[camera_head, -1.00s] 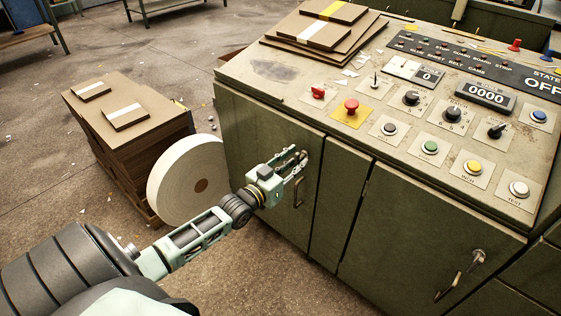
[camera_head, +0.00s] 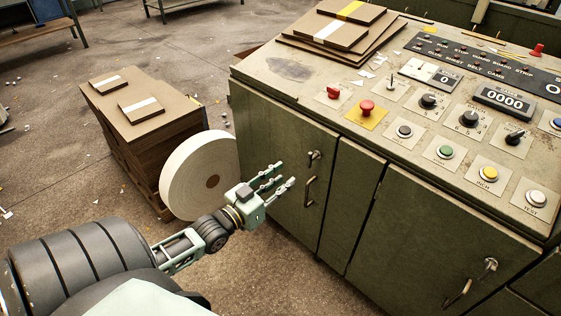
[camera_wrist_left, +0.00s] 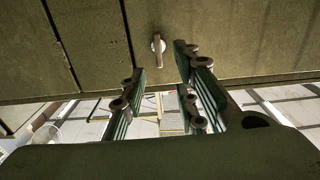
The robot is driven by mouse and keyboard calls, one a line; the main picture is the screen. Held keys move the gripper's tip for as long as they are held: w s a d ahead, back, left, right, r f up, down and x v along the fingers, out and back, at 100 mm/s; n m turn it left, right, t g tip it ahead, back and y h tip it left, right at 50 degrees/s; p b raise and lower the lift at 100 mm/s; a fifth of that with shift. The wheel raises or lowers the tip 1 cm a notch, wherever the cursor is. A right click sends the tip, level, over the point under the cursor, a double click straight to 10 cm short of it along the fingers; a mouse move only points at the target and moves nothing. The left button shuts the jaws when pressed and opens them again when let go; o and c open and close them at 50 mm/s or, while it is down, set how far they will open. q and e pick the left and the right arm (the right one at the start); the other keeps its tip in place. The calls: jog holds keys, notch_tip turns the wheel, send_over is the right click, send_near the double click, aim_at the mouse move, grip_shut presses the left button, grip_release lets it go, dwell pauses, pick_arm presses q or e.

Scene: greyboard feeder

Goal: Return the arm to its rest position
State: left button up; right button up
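My left gripper (camera_head: 277,184) is in front of the green cabinet's left door (camera_head: 265,150), a little left of that door's handle (camera_head: 309,189). Its fingers are spread with nothing between them, and it looks clear of the handle. In the left wrist view the fingers (camera_wrist_left: 165,95) stand apart, with the cabinet front and a small knob or latch (camera_wrist_left: 158,44) beyond them. My left arm comes in from the lower left. My right gripper is in neither view.
A white roll (camera_head: 198,176) stands beside a stack of brown boards (camera_head: 150,115) on a pallet, left of the cabinet. The control panel top (camera_head: 330,90) carries buttons, knobs and more boards (camera_head: 343,28). Open concrete floor (camera_head: 50,130) lies at the left.

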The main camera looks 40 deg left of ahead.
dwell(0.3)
